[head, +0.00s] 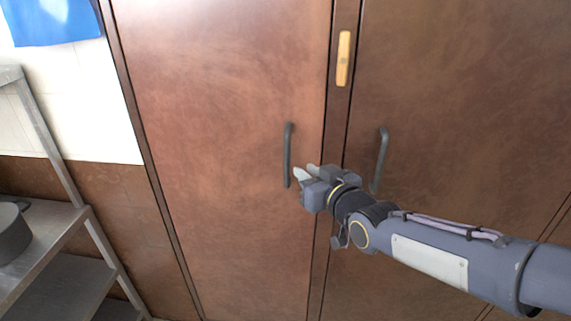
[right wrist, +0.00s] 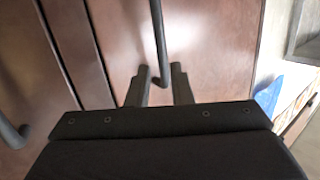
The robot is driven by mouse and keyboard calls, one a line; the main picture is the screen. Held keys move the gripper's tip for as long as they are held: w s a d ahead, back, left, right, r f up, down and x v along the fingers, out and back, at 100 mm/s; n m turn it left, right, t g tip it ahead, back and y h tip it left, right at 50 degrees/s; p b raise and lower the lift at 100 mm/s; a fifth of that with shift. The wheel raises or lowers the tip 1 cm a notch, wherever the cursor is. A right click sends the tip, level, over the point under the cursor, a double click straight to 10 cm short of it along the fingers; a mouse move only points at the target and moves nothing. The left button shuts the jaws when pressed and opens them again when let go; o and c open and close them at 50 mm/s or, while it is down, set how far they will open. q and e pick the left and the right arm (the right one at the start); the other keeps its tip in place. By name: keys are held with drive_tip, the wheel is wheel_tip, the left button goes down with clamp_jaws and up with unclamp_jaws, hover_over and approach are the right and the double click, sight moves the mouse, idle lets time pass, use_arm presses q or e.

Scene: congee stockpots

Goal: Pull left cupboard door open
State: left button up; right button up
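The left cupboard door (head: 215,120) is reddish brown and looks closed, flush with the frame. Its dark vertical bar handle (head: 287,155) is near the door's right edge. My right gripper (head: 304,171) is just right of the handle's lower part. In the right wrist view, the handle (right wrist: 158,40) runs down and its end shows between the two fingertips of my right gripper (right wrist: 160,68). The fingers are apart, with a gap visible on the handle's left side. I cannot tell whether either finger touches the handle. My left gripper is not in view.
The right cupboard door (head: 460,100) has its own dark handle (head: 380,160), close to my right wrist. A yellowish plate (head: 344,58) is on the post between the doors. A metal shelf rack (head: 75,215) with a dark pot (head: 12,232) stands at the left.

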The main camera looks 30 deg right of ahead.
sight(288, 149)
drive_tip(key=shift+n+t, duration=0.4)
drive_tip(key=shift+t, duration=0.5)
drive_tip(key=w, duration=0.6)
drive_tip(key=w+r+p, duration=0.1)
drive_tip(key=w, duration=0.3)
drive_tip(key=shift+a+r, duration=0.1)
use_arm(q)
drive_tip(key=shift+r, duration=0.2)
use_arm(e)
drive_tip(key=shift+s, duration=0.1)
clamp_jaws()
